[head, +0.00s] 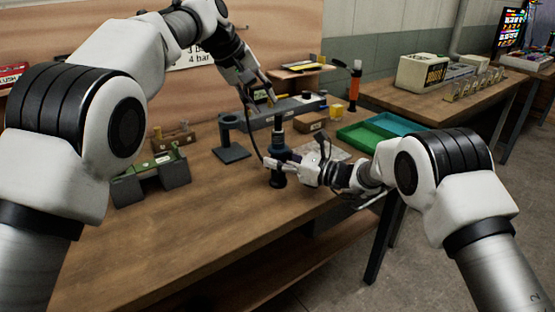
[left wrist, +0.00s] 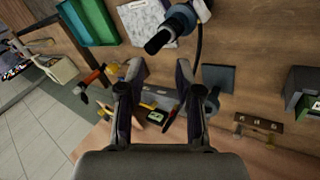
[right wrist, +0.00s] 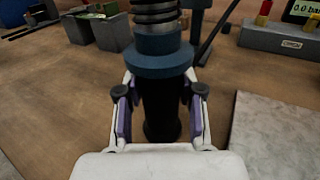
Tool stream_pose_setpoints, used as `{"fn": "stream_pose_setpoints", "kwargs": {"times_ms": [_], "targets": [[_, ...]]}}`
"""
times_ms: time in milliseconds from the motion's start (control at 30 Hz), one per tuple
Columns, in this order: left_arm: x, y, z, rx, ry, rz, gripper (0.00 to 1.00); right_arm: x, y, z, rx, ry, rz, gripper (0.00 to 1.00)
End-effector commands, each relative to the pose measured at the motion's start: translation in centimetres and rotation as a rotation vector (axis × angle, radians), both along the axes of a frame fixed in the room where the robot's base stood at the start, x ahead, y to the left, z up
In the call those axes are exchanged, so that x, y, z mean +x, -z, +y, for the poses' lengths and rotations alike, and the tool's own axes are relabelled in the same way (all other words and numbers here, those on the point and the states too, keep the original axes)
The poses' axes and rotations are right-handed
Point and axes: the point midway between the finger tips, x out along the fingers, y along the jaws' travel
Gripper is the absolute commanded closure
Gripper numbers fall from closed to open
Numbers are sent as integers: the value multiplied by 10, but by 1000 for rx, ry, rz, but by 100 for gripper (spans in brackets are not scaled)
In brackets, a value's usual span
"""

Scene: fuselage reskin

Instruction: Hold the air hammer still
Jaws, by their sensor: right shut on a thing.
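The air hammer (head: 278,152), dark with a blue-grey collar and a coil spring, is upright over the bench in the head view. My right gripper (head: 276,165) is shut on its dark lower body; the right wrist view shows the fingers on both sides of the hammer (right wrist: 160,105), below the collar (right wrist: 158,60). My left gripper (head: 262,99) is higher and farther back. In the left wrist view its fingers (left wrist: 160,75) are apart with nothing between them, and the hammer (left wrist: 178,25) appears beyond them. A dark hose (left wrist: 199,42) runs from the hammer.
A dark stand (head: 232,150) is left of the hammer. Grey blocks with a green piece (head: 150,180) sit farther left. Green (head: 358,137) and teal (head: 395,123) trays lie right. A long grey unit (head: 290,108) stands behind. The bench front is clear.

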Motion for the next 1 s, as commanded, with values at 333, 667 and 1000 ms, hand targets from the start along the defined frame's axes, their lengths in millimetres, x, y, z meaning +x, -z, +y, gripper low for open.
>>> {"fn": "stream_pose_setpoints", "kwargs": {"times_ms": [333, 667, 1000], "targets": [[0, 17, 4, -435, -983, 524, 66, 0, 0, 0, 0, 1, 1, 100], [-21, -3, 22, -726, -1542, 863, 66, 0, 1, 0, 0, 1, 1, 100], [-10, 15, 5, -730, -1533, 852, 66, 0, 0, 0, 0, 1, 0, 100]]}}
